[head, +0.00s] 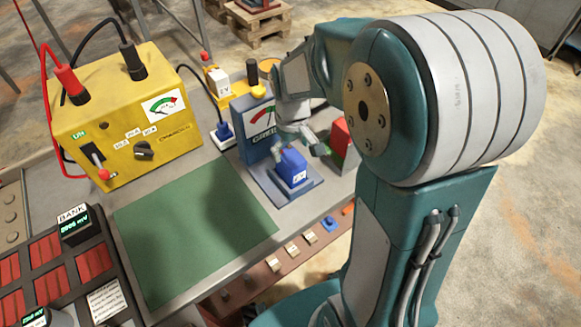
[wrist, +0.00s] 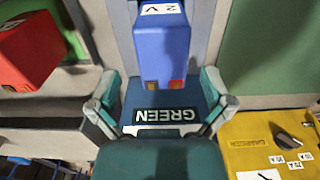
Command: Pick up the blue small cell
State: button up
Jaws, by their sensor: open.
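The blue small cell (head: 292,168) stands on the grey-blue base plate of the meter (head: 257,122) in the head view. In the wrist view the blue cell (wrist: 162,45), with a "2 V" label on top, is at upper centre. My gripper (head: 299,147) is just above and behind the cell. In the wrist view my gripper (wrist: 160,80) has its two fingers spread wide, with the cell's lower end near the gap between their tips. Nothing is held. The meter's "GREEN" label (wrist: 166,115) shows between the fingers.
A red and green block (head: 342,141) stands just right of the base plate. A yellow charger box (head: 125,110) with cables is at left. A green mat (head: 195,225) is clear. A rack of red cells (head: 48,262) is at lower left. Small cells (head: 292,249) sit along the front ledge.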

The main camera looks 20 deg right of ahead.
notch_tip(320, 180, down, 4)
jog(key=shift+a+f, duration=0.15)
jog(key=shift+f, duration=0.1)
jog(key=c, duration=1.3)
